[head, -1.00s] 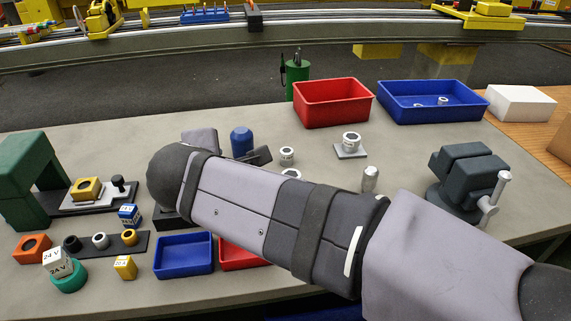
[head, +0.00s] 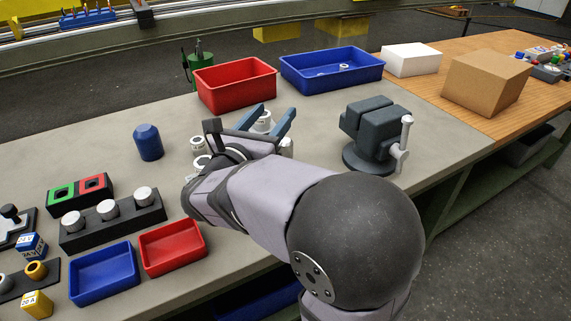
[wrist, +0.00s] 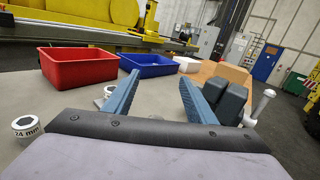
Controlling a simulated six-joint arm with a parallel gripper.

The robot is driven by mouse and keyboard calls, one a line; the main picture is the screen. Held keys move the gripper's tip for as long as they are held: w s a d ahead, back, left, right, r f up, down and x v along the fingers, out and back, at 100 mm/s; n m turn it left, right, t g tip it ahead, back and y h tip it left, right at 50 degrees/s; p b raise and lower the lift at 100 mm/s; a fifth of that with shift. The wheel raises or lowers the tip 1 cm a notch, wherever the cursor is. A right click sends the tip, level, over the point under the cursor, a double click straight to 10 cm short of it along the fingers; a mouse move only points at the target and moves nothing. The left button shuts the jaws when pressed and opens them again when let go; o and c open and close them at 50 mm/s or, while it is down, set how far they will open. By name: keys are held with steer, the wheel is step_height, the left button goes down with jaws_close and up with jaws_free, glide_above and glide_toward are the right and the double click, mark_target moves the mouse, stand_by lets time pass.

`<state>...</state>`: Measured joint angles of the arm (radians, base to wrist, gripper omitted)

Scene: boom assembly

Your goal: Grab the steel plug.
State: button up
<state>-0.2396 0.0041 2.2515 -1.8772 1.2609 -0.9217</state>
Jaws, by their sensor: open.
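In the head view, a small pale metal cylinder (head: 286,147), which appears to be the steel plug, stands on the grey bench. A white-and-dark ring part (head: 262,121) shows between the fingers, further back. In the wrist view, both fingers of my gripper (wrist: 157,80) are apart, and the plug cannot be made out there. A round white part (wrist: 110,91) sits beside the left finger.
A dark vise (head: 375,135) stands close to the right of my gripper. A red bin (head: 235,88) and a blue bin (head: 333,75) stand behind. A white part marked 24 mm (wrist: 27,125) is at left in the wrist view. A blue cylinder (head: 148,142) stands left.

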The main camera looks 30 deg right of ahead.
mark_target(283, 152)
steer(key=shift+m+g, duration=0.3)
steer(key=shift+m, duration=0.5)
steer(key=f+b, duration=0.1)
steer(key=f, duration=0.2)
steer(key=d+f, duration=0.1)
steer(key=f, duration=0.3)
steer(key=d+f+b, duration=0.1)
steer(key=f, duration=0.3)
steer(key=shift+s+d+b, duration=0.1)
steer(key=shift+b, duration=0.25)
steer(key=shift+x, duration=3.3)
steer(key=shift+c, duration=0.2)
jaws_close()
steer(key=shift+r, duration=0.15)
step_height(283, 152, up, 28)
steer(key=p, duration=0.6)
